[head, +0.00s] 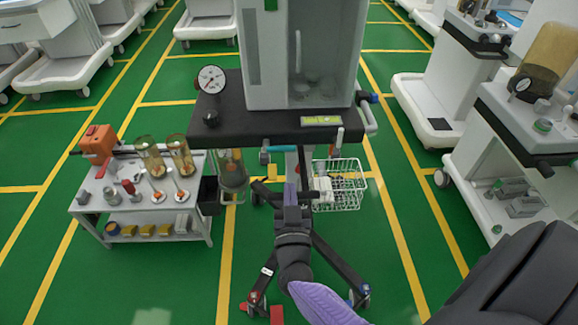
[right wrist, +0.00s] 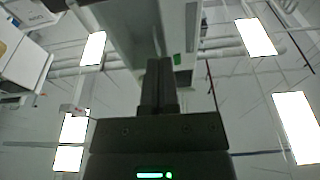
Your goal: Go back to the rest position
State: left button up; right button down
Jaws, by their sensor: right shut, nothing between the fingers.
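My right gripper (head: 292,190) is in the middle of the head view, in front of the anaesthesia cart (head: 258,88) and below its dark top. My arm reaches up to it from the bottom edge. In the right wrist view the two dark fingers (right wrist: 158,75) are together with nothing between them, and they point up toward the cart and the ceiling. My left gripper does not show in either view.
A white wire basket (head: 340,190) hangs just right of my right gripper. A low side table (head: 140,215) with glass cylinders and small parts stands at left. The cart's dark legs (head: 335,265) spread below. More carts (head: 500,150) stand at right. Green floor lies between.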

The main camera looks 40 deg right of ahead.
jog(key=s+a+f+n+g+y, duration=0.35)
jog(key=s+f, duration=0.25)
jog(key=f, duration=0.2)
jog(key=s+a+f+n+g+y, duration=0.2)
jog(key=s+f+y, duration=0.25)
jog(key=f, duration=0.35)
jog(key=s+a+f+n+g+y, duration=0.2)
jog(key=s+f+n+g+y, duration=0.1)
jog(key=s+f, duration=0.4)
jog(key=s+d+f+g, duration=0.2)
jog(key=s+f+g, duration=0.1)
jog(key=s, duration=0.8)
jog(key=s+d+f+g, duration=0.2)
jog(key=s+f+g, duration=0.2)
jog(key=s, duration=0.7)
jog(key=shift+d+n+g+h, duration=0.15)
jog(key=shift+n+g+h, duration=0.3)
jog(key=shift+g, duration=0.6)
jog(key=shift+w+f, duration=0.1)
jog(key=shift+w, duration=0.05)
